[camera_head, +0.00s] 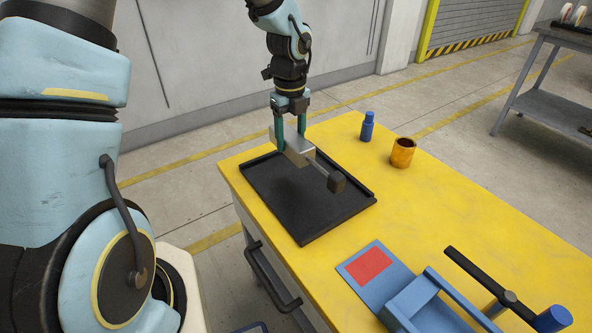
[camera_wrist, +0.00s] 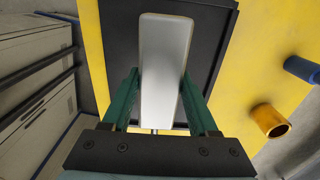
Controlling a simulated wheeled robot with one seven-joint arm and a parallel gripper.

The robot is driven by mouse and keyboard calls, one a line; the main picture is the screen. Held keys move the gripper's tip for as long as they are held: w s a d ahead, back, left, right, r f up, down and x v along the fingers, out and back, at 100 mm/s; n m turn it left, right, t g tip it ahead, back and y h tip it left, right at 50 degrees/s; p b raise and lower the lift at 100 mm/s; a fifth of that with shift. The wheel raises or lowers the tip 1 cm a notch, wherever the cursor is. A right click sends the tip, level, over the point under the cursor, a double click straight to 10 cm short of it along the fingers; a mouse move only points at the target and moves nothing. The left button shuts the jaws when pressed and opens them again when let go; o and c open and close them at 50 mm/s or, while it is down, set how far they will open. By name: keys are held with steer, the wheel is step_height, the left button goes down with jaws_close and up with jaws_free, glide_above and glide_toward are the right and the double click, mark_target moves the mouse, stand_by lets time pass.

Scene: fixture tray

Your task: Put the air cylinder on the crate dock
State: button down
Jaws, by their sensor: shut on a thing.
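The air cylinder (camera_head: 297,150) is a silver block with a rod and a dark end block (camera_head: 336,182). My gripper (camera_head: 290,137) is shut on its silver body and holds it over the black tray (camera_head: 305,233). In the wrist view the silver body (camera_wrist: 163,65) sits between the two green fingers (camera_wrist: 160,95). Whether it touches the tray I cannot tell. A blue fixture (camera_head: 410,298) with a flat plate bearing a red square (camera_head: 369,265) stands at the near right of the yellow table. I cannot tell for certain that it is the crate dock.
On the yellow table (camera_head: 450,215), a blue bottle-like part (camera_head: 367,127) and an orange cup (camera_head: 403,153) stand behind and right of the tray. A dark bar with a blue end (camera_head: 553,319) lies at the front right. The table's middle right is clear.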

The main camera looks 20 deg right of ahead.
steer(key=shift+f, duration=3.5)
steer(key=shift+f, duration=0.15)
steer(key=shift+c, duration=0.8)
jaws_free()
